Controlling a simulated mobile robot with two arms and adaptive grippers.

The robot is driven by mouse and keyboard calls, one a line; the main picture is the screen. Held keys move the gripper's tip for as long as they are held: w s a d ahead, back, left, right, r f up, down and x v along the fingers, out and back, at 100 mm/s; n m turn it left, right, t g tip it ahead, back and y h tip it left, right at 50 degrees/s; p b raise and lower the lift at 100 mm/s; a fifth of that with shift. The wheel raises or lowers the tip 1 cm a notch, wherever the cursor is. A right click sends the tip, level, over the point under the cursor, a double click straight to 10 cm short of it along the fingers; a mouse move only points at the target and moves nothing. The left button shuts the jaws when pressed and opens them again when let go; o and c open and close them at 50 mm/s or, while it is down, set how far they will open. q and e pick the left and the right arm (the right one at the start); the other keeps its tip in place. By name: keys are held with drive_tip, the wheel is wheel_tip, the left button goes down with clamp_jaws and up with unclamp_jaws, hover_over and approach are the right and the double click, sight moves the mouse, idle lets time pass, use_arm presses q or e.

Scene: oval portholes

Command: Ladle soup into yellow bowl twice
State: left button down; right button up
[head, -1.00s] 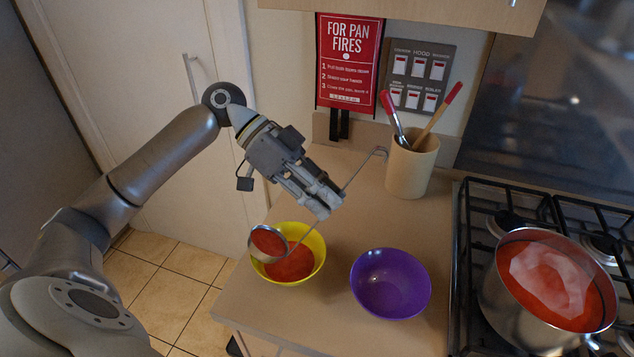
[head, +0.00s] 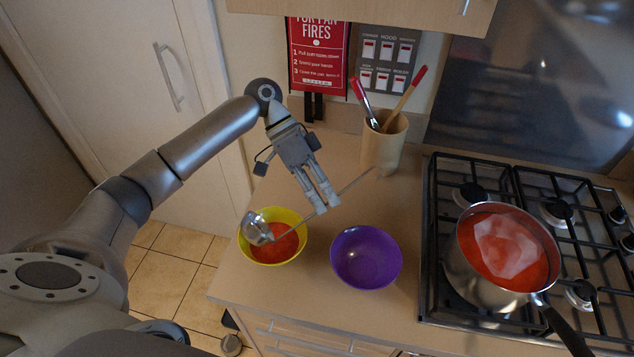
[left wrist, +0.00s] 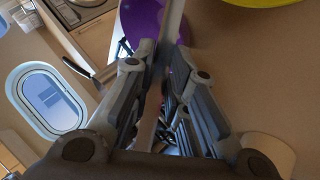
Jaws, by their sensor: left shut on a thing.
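My left gripper (head: 328,205) is shut on the ladle's handle, which also runs between the fingers in the left wrist view (left wrist: 172,32). The metal ladle's cup (head: 254,228) is tipped over the yellow bowl (head: 301,246), its shiny outside showing. Red soup (head: 272,250) lies in the yellow bowl. The yellow bowl's edge also shows at the top of the left wrist view (left wrist: 255,3). A silver pot (head: 480,282) of red soup with a pale patch on top stands on the stove. My right gripper is out of view.
An empty purple bowl (head: 366,258) stands right of the yellow bowl. A beige utensil holder (head: 382,150) with red-handled tools stands at the back, near the ladle handle's end. The stove (head: 432,220) is at the right. The counter's front left edge is close to the yellow bowl.

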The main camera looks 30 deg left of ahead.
use_arm(q)
drive_tip(key=shift+w+d+f+n+g+y+p, duration=0.1)
drive_tip(key=shift+w+d+f+n+g+y, duration=0.15)
drive_tip(key=shift+f+g, duration=0.35)
drive_tip(key=shift+w+d+f+n+g+y+p, duration=0.1)
drive_tip(key=shift+w+d+f+n+g+y, duration=0.2)
drive_tip(key=shift+f, duration=0.65)
drive_tip(key=shift+w+d+f+n+g+y+p, duration=0.1)
drive_tip(key=shift+w+f+n+g+y, duration=0.15)
drive_tip(key=shift+w+f+g, duration=0.35)
drive_tip(key=shift+s+f, duration=0.15)
drive_tip(key=shift+s, duration=0.05)
